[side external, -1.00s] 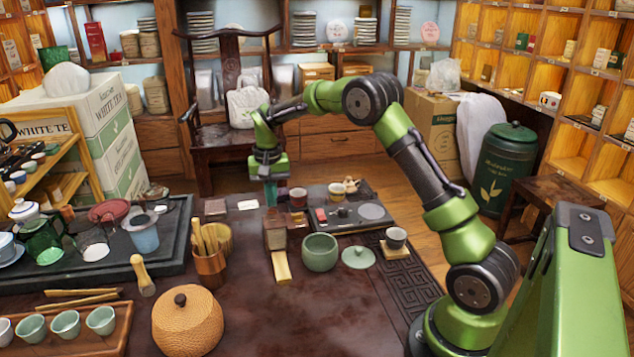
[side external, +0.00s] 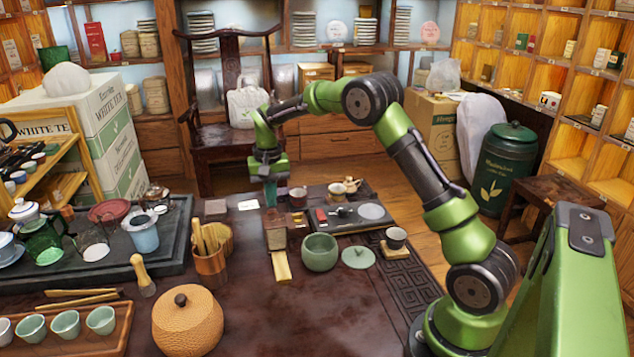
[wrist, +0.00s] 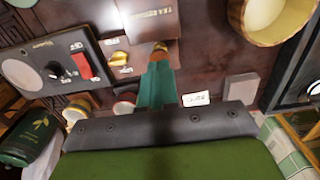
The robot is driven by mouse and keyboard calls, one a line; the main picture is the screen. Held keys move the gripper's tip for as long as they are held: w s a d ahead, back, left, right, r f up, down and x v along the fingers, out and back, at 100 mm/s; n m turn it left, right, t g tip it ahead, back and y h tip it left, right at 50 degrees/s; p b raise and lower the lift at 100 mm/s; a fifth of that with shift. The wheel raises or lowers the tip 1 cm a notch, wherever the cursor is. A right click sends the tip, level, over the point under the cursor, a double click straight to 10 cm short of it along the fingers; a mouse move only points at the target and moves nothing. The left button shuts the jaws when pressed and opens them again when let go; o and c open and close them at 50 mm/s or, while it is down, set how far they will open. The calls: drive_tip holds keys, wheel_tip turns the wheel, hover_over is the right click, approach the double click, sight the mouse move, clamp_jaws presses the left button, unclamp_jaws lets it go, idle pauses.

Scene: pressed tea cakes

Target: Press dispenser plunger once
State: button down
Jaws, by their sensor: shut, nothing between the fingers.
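The tea dispenser (side external: 275,232) is a small dark wooden box with a pale wooden tongue (side external: 281,267) at its front. Its lettered top (wrist: 150,18) shows at the upper edge of the wrist view. My gripper (side external: 270,204) is shut and empty, pointing down behind the dispenser in the side view. In the wrist view its teal fingers (wrist: 158,68) reach toward the box's edge. A small orange-brown piece (wrist: 160,46) shows at their tips; I cannot tell whether it is the plunger, or whether the fingers touch it.
A black panel with a red switch (wrist: 85,67) lies beside the dispenser. A white card (side external: 248,204) lies near the fingers. A green bowl (side external: 320,252), a tool holder (side external: 210,267) and cups stand around. The front middle of the table is clear.

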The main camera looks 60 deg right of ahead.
sight(272, 210)
drive_tip(key=shift+f, duration=0.2)
drive_tip(key=shift+f, duration=1.65)
drive_tip(key=shift+r, duration=2.9)
drive_tip(key=shift+s+a+f+n, duration=0.3)
drive_tip(key=shift+s+a+f, duration=0.1)
drive_tip(key=shift+s+f, duration=0.3)
drive_tip(key=s+a+r+n+t, duration=0.1)
drive_tip(key=s+a+r, duration=0.3)
drive_tip(key=s, duration=0.4)
drive_tip(key=s+a+r+n+t+y, duration=0.1)
drive_tip(key=s+a+r+n+t, duration=0.1)
drive_tip(key=s+a+r, duration=0.3)
drive_tip(key=s+a+r+n+t+y, duration=0.1)
drive_tip(key=s+a+r+t, duration=0.3)
drive_tip(key=s, duration=0.8)
drive_tip(key=shift+s+a+r, duration=0.15)
drive_tip(key=shift+a+r, duration=0.6)
drive_tip(key=shift+a, duration=0.35)
